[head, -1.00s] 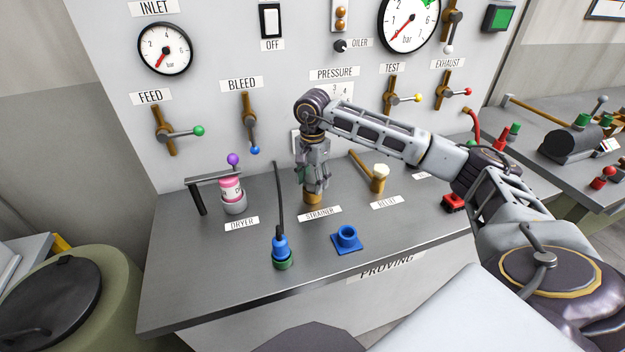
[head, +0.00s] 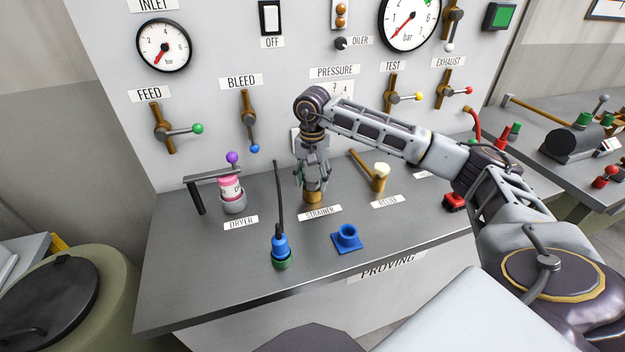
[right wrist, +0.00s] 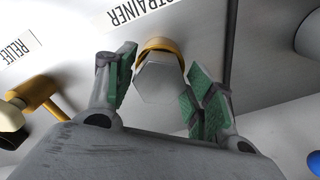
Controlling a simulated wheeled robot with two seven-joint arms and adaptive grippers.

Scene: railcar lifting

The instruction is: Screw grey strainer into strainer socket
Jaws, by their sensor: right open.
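The grey strainer (right wrist: 158,82) shows in the right wrist view as a hexagonal grey head, seated at the brass strainer socket (right wrist: 160,46). How deep it sits in the socket I cannot tell. My left gripper is not in view.
A black rod rises from a blue and green fitting (head: 281,250) left of the socket. A blue flanged socket (head: 347,237) is in front, the brass relief fitting (head: 380,180) to the right, the pink dryer (head: 231,190) to the left.

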